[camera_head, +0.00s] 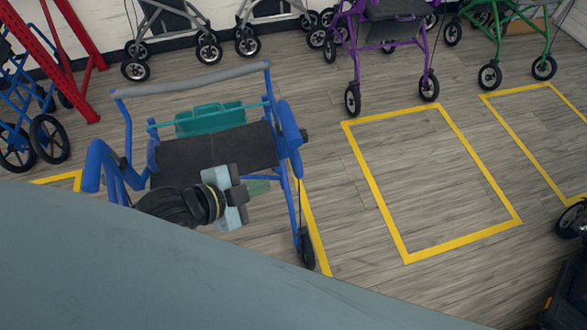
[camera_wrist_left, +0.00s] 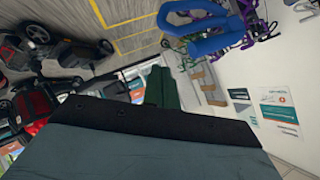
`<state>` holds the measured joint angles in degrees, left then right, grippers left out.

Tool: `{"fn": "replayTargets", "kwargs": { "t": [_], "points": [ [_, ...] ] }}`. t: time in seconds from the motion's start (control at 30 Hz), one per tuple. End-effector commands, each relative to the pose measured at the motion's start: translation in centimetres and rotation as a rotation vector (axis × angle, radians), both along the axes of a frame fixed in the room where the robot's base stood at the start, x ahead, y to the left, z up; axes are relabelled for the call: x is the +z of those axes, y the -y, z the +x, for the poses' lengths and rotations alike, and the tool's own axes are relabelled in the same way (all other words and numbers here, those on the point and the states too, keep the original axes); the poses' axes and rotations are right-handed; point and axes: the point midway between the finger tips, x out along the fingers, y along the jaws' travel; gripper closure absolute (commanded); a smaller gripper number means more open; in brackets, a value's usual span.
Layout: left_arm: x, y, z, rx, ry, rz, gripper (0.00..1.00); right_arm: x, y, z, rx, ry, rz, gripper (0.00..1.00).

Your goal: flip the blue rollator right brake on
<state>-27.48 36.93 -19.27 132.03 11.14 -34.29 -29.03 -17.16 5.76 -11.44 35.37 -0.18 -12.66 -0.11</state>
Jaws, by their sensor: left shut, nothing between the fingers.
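The blue rollator (camera_head: 292,150) stands in the middle of the head view, with a dark seat (camera_head: 220,150), a grey-blue back bar and a teal pouch (camera_head: 210,118). One blue handle (camera_head: 95,165) is at its left and another (camera_head: 290,128) at its right. My left gripper (camera_head: 258,188) is over the near edge of the seat, left of the right-hand frame tube. Its green fingers are together and hold nothing. They also show in the left wrist view (camera_wrist_left: 159,88). The brake lever cannot be made out clearly. My right gripper is not in view.
A purple rollator (camera_head: 385,30) and a green one (camera_head: 515,35) stand at the back. Yellow floor boxes (camera_head: 408,258) are empty to the right. A red rack (camera_head: 75,50) and another blue rollator (camera_head: 20,110) are at the left. Scooters (camera_wrist_left: 45,55) show in the wrist view.

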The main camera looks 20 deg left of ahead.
Motion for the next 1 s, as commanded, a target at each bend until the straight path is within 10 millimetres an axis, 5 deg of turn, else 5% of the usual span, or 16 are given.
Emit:
{"fn": "replayTargets", "kwargs": {
  "t": [0.13, 0.57, 1.0],
  "points": [
    [1.7, 0.8, -0.4, -0.031, 0.022, -0.005, 1.00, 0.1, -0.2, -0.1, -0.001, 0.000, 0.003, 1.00],
    [1.3, 1.0, 0.1, -0.028, 0.025, -0.007, 1.00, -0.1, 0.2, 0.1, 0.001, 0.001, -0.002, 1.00],
    [-3.2, 4.8, 6.3, -0.027, 0.024, -0.010, 1.00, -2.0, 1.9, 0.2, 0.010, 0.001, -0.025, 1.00]
  ]
}}
